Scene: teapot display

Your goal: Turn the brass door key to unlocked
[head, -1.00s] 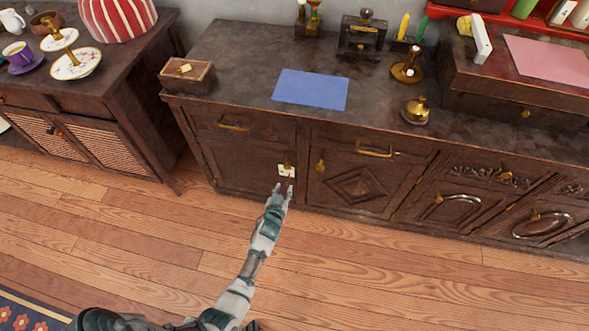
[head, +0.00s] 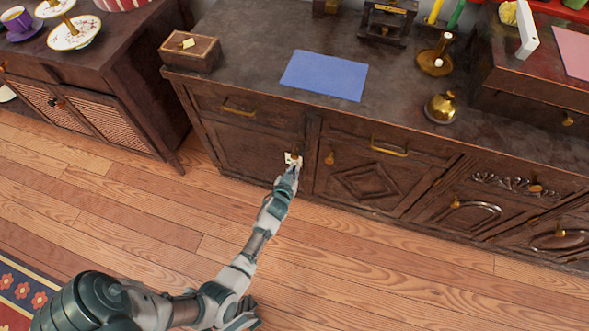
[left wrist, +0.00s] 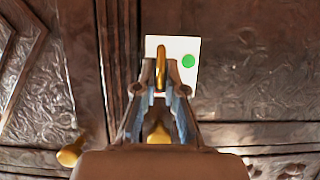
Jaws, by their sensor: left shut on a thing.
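The brass door key (left wrist: 160,66) stands out from a white plate (left wrist: 181,47) on the dark wooden cabinet door. The plate has a green dot on the right in the left wrist view, and a bit of red shows below the key. The key's bow looks upright in that view. My left gripper (left wrist: 160,88) is shut on the key, with one finger on each side. In the head view the white plate (head: 289,158) shows at the door's right edge, and my left gripper (head: 293,168) reaches it from below, hiding much of the key. My right gripper is not in view.
The cabinet top bears a blue sheet (head: 324,75), a small wooden box (head: 190,52) and a brass bell (head: 441,108). A brass knob (head: 329,158) is on the neighbouring door, close to my left gripper. The wooden floor (head: 350,265) in front is clear.

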